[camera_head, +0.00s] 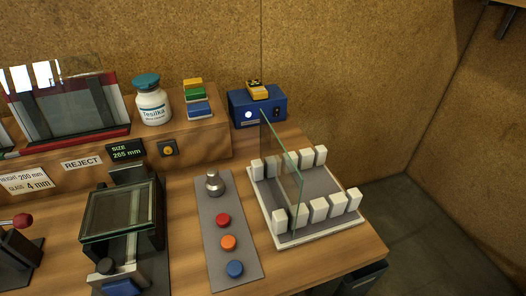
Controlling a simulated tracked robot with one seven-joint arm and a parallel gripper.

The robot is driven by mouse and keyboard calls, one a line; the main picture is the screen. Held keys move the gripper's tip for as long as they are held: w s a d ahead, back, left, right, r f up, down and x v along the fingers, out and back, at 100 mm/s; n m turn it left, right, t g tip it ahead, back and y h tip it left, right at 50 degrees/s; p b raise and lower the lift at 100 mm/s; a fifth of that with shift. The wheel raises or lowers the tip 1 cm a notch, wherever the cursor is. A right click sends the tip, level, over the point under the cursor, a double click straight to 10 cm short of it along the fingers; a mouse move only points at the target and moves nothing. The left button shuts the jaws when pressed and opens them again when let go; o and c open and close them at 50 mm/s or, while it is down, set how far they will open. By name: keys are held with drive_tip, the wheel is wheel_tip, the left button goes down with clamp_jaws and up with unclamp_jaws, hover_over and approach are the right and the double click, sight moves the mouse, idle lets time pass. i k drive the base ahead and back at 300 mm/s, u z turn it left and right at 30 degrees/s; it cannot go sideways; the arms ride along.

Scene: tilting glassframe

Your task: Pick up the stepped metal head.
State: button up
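The stepped metal head (214,184) is a small silvery piece, wide at the base and narrower on top. It stands upright at the far end of a grey panel (231,270) on the wooden bench. A red button (222,220), an orange button (228,243) and a blue button (235,268) lie in a row nearer on the same panel. My gripper does not show in this view.
A white rack (345,228) with upright blocks holds a glass pane (281,165) to the right. A glass-topped fixture (122,208) stands to the left.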

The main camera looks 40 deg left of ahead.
sight(215, 185)
drive_tip(key=u, duration=0.45)
drive_tip(key=i, duration=0.1)
drive_tip(key=z, duration=0.9)
drive_tip(key=k, duration=2.5)
drive_tip(key=u, duration=1.65)
drive_tip(key=i, duration=1.05)
drive_tip(key=u, duration=0.1)
